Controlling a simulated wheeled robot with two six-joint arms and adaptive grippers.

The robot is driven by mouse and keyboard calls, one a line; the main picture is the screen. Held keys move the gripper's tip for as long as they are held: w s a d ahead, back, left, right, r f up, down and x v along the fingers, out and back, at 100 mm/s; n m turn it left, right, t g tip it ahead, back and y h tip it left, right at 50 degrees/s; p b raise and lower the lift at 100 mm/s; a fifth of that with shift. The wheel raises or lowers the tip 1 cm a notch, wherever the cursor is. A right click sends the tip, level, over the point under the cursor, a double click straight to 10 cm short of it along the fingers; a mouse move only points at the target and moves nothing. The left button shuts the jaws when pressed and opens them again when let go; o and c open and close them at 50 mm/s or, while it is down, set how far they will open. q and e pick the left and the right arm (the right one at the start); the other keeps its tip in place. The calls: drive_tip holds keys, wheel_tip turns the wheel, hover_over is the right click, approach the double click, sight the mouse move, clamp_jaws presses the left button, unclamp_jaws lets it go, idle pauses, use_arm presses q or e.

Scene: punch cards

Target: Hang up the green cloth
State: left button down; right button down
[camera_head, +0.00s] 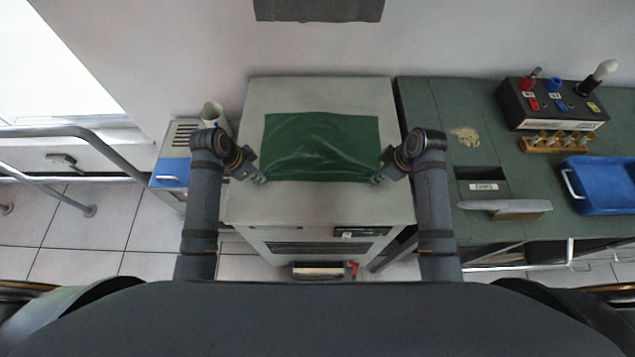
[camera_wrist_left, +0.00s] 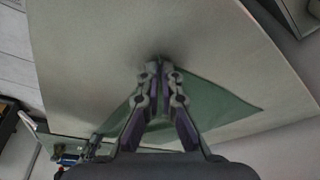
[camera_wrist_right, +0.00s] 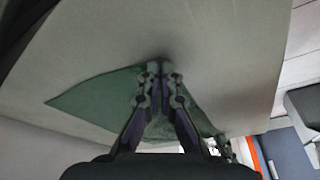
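The green cloth (camera_head: 322,145) is spread, with creases, over the top of the pale grey cabinet (camera_head: 290,205). My left gripper (camera_head: 262,180) is at the cloth's near left corner. In the left wrist view its fingers (camera_wrist_left: 160,65) are closed together, and the cloth (camera_wrist_left: 215,100) gathers to a point at the tips. My right gripper (camera_head: 374,180) is at the near right corner. In the right wrist view its fingers (camera_wrist_right: 160,68) are closed too, with the cloth (camera_wrist_right: 100,98) drawn to their tips. The fingers hide the pinched corners.
A green bench (camera_head: 435,115) stands to the right with a black box with plugs (camera_head: 550,105), a blue tray (camera_head: 605,180) and a brass-coloured rack (camera_head: 555,142). A small unit with a white cup (camera_head: 211,113) stands left. A dark grey panel (camera_head: 320,8) is on the wall above.

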use_arm(q)
drive_tip(key=shift+s+f, duration=0.15)
